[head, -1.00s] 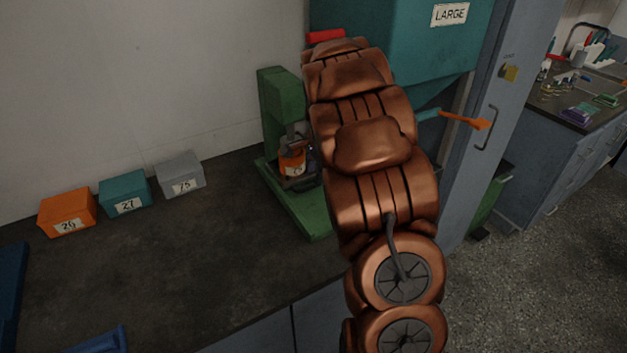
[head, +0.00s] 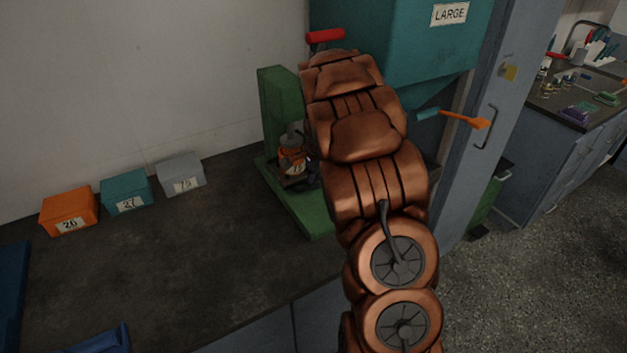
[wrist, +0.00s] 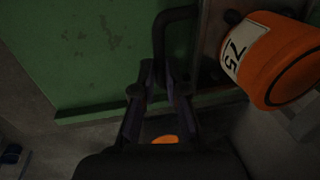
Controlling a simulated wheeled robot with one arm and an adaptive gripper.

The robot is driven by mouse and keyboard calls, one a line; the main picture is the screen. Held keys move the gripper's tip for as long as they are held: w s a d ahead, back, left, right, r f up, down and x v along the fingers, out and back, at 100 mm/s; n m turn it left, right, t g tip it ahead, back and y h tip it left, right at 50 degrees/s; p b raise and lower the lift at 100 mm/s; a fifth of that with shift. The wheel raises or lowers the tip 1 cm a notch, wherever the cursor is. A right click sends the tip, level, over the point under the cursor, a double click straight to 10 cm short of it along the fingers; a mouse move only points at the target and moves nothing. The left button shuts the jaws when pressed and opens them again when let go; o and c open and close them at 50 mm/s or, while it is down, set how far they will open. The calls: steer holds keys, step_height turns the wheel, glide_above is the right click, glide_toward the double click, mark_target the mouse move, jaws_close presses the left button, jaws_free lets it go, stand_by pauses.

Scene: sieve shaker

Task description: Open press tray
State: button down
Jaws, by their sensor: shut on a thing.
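The green press (head: 277,110) stands on the dark bench, partly behind my arm. An orange container (head: 291,163) labelled 75 sits on the dark press tray (head: 289,181) at the base of the press. In the wrist view the container (wrist: 285,62) is at upper right, and part of the tray (wrist: 212,42) shows beside it. A dark looped handle (wrist: 161,40) lies along the tray's left side. My gripper (wrist: 160,92) is shut on this handle. In the head view my arm hides most of the gripper and the handle.
Orange (head: 69,209), teal (head: 126,190) and grey (head: 181,172) boxes stand along the wall at left. A teal hopper (head: 405,40) marked LARGE hangs behind my arm. A blue-grey cabinet (head: 515,70) stands at right. The bench front left is mostly clear.

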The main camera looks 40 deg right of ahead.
steer(key=shift+s, duration=0.15)
stand_by(0.4)
steer(key=s+b, duration=0.1)
steer(key=s, duration=0.3)
steer(key=s+b, duration=0.1)
steer(key=s, duration=0.4)
steer(key=s+a+b, duration=0.1)
steer(key=s, duration=0.4)
steer(key=shift+r, duration=0.1)
steer(key=shift+w, duration=0.1)
steer(key=c, duration=1.2)
jaws_free()
steer(key=shift+a, duration=0.1)
step_height(320, 180, up, 12)
steer(key=s, duration=0.2)
steer(key=shift+s, duration=0.2)
steer(key=shift+a+f, duration=0.15)
steer(key=shift+f, duration=0.05)
